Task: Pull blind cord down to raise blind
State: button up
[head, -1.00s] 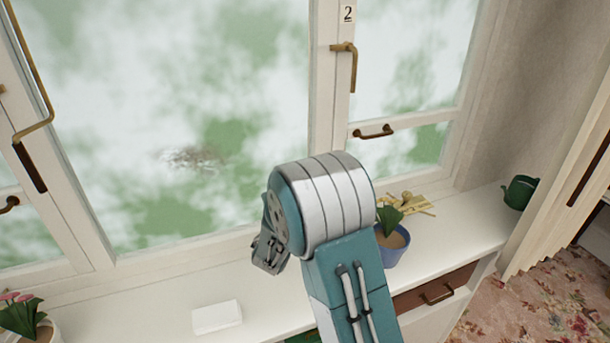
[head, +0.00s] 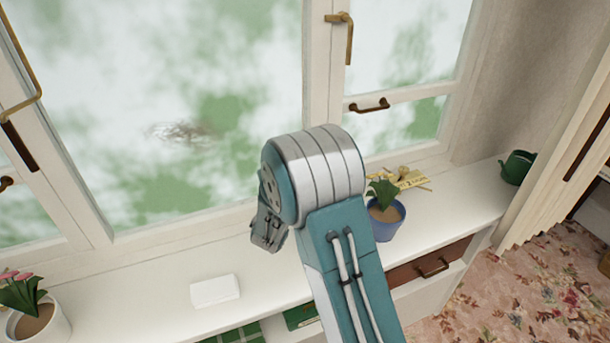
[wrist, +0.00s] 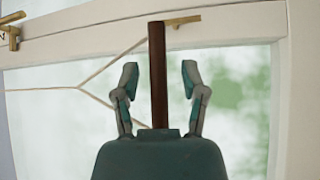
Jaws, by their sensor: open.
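In the wrist view, my gripper (wrist: 160,90) is open, its two fingers apart. A dark brown upright bar (wrist: 158,75) shows between the fingers. I cannot tell whether it is inside the grip or beyond it, and its lower end is hidden by the palm. A thin pale cord (wrist: 112,63) runs left of the bar, forking into a Y with a second strand that goes behind the left finger. Whether this is the blind cord is unclear. In the head view, my arm hides most of the gripper and no cord can be made out. No blind shows.
The white sill (head: 150,285) holds a white block (head: 215,290), a pink-flowered pot (head: 38,322), a blue pot (head: 386,222) and a green watering can (head: 517,167). Brass window handles (head: 349,40) stick out from the frames. A pale curtain (head: 560,150) hangs at right.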

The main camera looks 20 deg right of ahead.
jog(key=v, duration=1.2)
